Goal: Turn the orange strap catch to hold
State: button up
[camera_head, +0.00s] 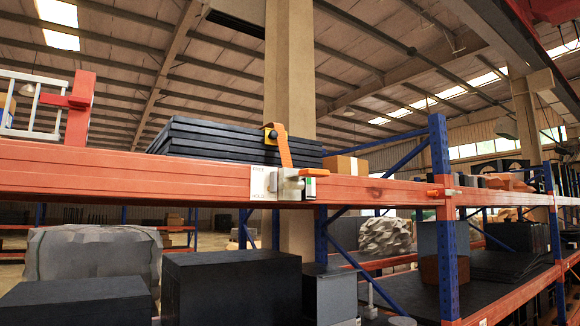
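The orange strap catch (315,172) is on the front of the orange shelf beam, near the middle of the view. Its orange lever points right, roughly level, from a pale metal body (290,188). A small green and black patch shows just below the lever. A white plate (262,184) left of the body has small lettering at top and bottom, too small to read surely. An orange strap (283,150) rises from the catch to a dark fitting on the stack of black sheets (210,138). My gripper is not in view.
The orange beam (130,170) crosses the view, joined to a blue upright (444,220) at right. Below it stand black boxes (232,285) and a grey wrapped bundle (92,252). A cardboard box (345,165) sits behind the beam. A concrete column stands behind the catch.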

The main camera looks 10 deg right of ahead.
aim_at(273, 187)
jog(key=z, duration=2.35)
jog(key=k, duration=1.35)
jog(key=u, duration=1.85)
jog(key=i, duration=1)
